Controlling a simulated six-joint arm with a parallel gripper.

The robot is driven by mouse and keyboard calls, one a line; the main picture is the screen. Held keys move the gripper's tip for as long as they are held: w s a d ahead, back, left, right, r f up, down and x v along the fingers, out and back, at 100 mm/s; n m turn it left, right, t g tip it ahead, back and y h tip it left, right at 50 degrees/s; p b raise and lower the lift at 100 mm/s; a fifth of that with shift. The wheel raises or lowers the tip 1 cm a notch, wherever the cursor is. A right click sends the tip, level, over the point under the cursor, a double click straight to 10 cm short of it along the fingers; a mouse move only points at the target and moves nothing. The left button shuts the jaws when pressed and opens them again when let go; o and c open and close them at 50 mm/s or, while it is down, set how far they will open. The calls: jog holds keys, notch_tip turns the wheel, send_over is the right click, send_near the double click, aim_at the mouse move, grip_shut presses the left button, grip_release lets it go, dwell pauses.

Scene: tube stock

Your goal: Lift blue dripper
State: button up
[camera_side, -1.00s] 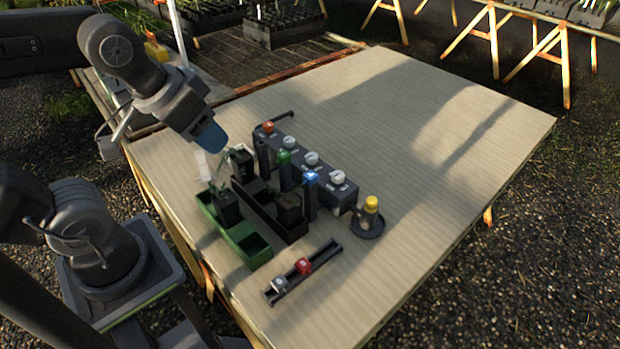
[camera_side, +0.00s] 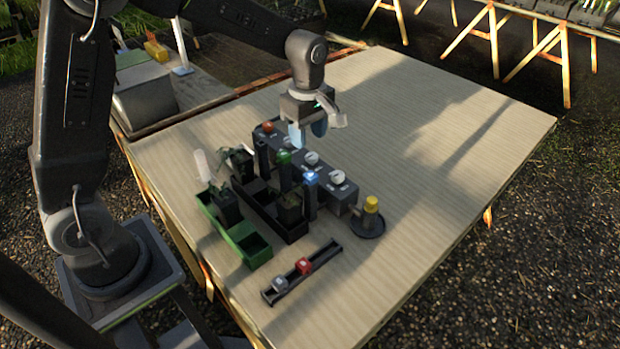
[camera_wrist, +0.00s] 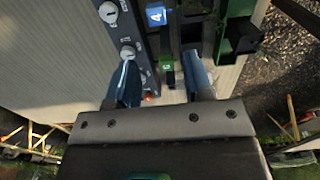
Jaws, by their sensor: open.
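The blue dripper (camera_side: 310,193) is a dark upright post with a bright blue cap, standing at the near end of a row of similar posts beside the grey dial box. In the wrist view its blue cap (camera_wrist: 156,14) shows at the top, beyond the fingertips. My gripper (camera_side: 309,131) hangs above the far part of the dial box, fingers pointing down, open and empty. In the wrist view my gripper (camera_wrist: 160,62) has its two blue fingers spread apart, with the green-capped post (camera_wrist: 166,63) showing between them. The gripper is apart from the blue dripper.
The green-capped (camera_side: 284,160) and red-capped (camera_side: 267,128) posts stand in the same row. The dial box (camera_side: 340,197) adjoins them. A black tray (camera_side: 291,236) and green tray (camera_side: 258,253) with pots lie left. A yellow-capped bottle (camera_side: 371,204) and slider rail (camera_side: 325,256) are nearer. The table's right side is clear.

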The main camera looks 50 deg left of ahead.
aim_at(309, 175)
notch_tip(309, 175, down, 13)
jog(key=shift+d+f, duration=0.15)
dwell(0.4)
jog(key=c, duration=0.6)
jog(key=shift+o, duration=0.2)
